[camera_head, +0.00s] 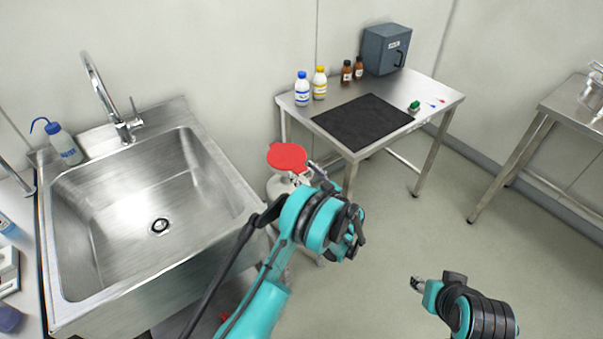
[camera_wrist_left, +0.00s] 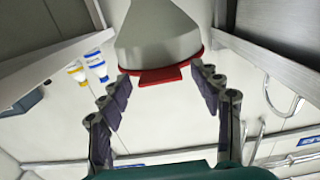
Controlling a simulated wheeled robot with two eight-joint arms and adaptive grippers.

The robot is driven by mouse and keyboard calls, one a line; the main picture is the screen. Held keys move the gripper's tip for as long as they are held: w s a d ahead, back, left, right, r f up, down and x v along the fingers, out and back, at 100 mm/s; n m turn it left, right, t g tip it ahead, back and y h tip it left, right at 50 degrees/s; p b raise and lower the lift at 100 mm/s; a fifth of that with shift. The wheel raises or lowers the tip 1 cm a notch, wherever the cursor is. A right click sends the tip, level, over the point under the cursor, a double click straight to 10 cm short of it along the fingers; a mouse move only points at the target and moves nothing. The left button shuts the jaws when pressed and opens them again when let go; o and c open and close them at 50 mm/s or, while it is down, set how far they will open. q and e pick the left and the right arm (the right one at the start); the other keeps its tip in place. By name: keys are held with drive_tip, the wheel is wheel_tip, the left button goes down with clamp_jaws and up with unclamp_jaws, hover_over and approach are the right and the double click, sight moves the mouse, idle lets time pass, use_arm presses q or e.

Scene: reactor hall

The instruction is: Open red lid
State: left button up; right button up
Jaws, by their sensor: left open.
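The red lid (camera_head: 287,157) lies flat on top of a pale container (camera_head: 278,188) between the sink and the table. In the left wrist view the red lid's tab (camera_wrist_left: 160,76) points toward the gripper, and the grey container body (camera_wrist_left: 158,40) shows behind it. My left gripper (camera_head: 318,178) is just right of the lid in the head view. In the wrist view its fingers (camera_wrist_left: 160,84) are spread, one on each side of the tab, with no visible grip on it. My right gripper (camera_head: 417,284) is low at the right, apart from the container; its jaw opening is unclear.
A steel sink (camera_head: 75,235) stands close on the left. A steel table (camera_head: 440,95) behind carries bottles (camera_head: 302,88), a black mat (camera_head: 362,121) and a blue-grey box (camera_head: 386,48). Another table (camera_head: 575,100) is at the right. The floor (camera_head: 400,235) between is open.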

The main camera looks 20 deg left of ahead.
use_arm(q)
drive_tip(key=shift+w+a, duration=0.4)
drive_tip(key=shift+a, duration=0.1)
use_arm(e)
drive_tip(key=shift+f, duration=0.2)
use_arm(q)
drive_tip(key=shift+c, duration=0.3)
